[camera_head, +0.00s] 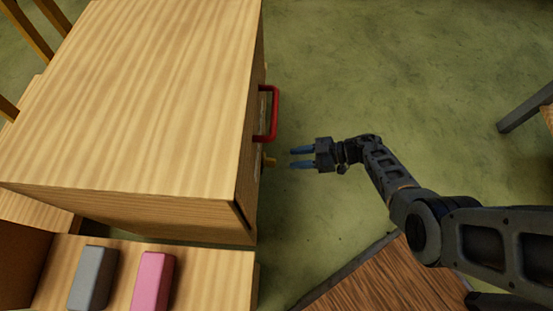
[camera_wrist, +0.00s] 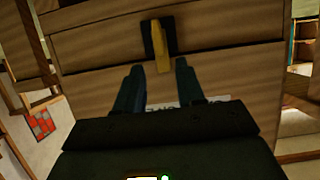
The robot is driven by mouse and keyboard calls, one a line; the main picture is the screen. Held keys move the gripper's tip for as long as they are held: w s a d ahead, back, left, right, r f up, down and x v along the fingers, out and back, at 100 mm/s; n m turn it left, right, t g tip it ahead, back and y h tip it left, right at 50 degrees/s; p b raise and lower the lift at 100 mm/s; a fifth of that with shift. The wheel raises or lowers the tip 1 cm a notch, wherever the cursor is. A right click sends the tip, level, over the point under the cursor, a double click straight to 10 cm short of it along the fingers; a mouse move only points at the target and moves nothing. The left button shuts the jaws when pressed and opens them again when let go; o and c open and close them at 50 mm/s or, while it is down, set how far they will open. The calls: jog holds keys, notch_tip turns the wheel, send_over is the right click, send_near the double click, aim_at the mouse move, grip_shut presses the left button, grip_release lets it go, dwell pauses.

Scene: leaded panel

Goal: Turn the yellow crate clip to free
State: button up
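The yellow crate clip (camera_head: 268,161) sticks out from the right side of the wooden crate (camera_head: 140,90), just below a red handle. In the wrist view the yellow clip (camera_wrist: 161,45) stands upright, slightly tilted, on a dark plate on the wooden face. My gripper (camera_head: 291,157) is to the right of the clip in the head view, with its blue fingers pointing at it and a small gap between. In the wrist view my gripper (camera_wrist: 158,75) is open, its two fingers apart below the clip and nothing between them.
The red handle (camera_head: 272,113) juts from the same crate side, close behind the clip. A grey block (camera_head: 92,278) and a pink block (camera_head: 152,282) lie on a lower wooden surface at the front. A label with partly hidden lettering (camera_wrist: 190,102) is below the clip.

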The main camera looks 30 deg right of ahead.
aim_at(269, 161)
jog(key=b+x, duration=0.3)
jog(key=x, duration=0.4)
jog(key=shift+f+b, duration=0.2)
jog(key=shift+b, duration=0.2)
jog(key=shift+w+a, duration=0.15)
grip_shut()
